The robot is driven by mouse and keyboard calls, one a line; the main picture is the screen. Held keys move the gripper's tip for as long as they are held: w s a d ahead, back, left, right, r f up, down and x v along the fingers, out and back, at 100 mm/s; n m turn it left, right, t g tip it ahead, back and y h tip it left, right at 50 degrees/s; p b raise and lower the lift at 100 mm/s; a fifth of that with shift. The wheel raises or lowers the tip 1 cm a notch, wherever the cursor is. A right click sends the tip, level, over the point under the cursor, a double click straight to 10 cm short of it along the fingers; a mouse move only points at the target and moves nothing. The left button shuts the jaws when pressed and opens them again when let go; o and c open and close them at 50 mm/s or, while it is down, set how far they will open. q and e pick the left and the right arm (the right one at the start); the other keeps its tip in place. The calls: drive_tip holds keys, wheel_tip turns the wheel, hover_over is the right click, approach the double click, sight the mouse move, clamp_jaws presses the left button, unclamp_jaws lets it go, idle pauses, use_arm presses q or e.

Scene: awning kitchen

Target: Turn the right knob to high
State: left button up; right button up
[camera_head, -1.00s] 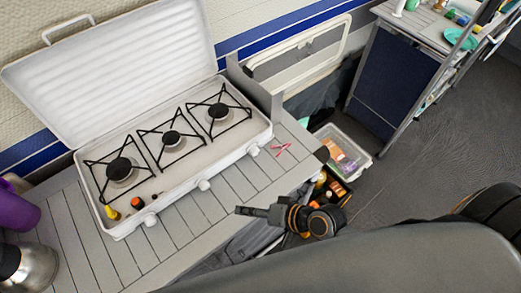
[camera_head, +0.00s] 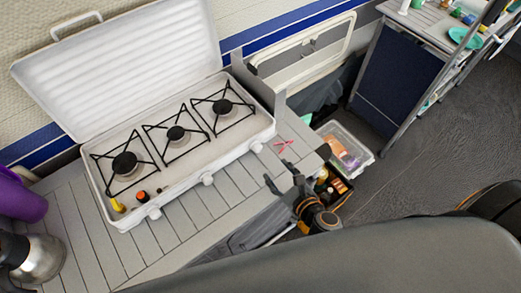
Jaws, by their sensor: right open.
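A white camping stove (camera_head: 185,185) with its lid up stands on the slatted grey table. It has three black burners and three white knobs along its front edge. The right knob (camera_head: 256,146) is at the right end, the middle knob (camera_head: 208,179) and left knob (camera_head: 154,212) are further left. The knobs' exact settings are too small to read. My right gripper (camera_head: 282,174) is open and empty near the table's front edge, below and to the right of the right knob, apart from it. My left gripper is out of view.
A red item (camera_head: 284,145) lies on the table right of the stove. A purple container (camera_head: 18,195) and a metal kettle (camera_head: 40,258) stand at left. A clear bin (camera_head: 362,157) and a dark crate (camera_head: 340,190) with bottles sit beyond the table's right end.

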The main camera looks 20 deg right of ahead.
sight(259, 150)
drive_tip(key=x, duration=1.2)
drive_tip(key=shift+w, duration=0.1)
clamp_jaws()
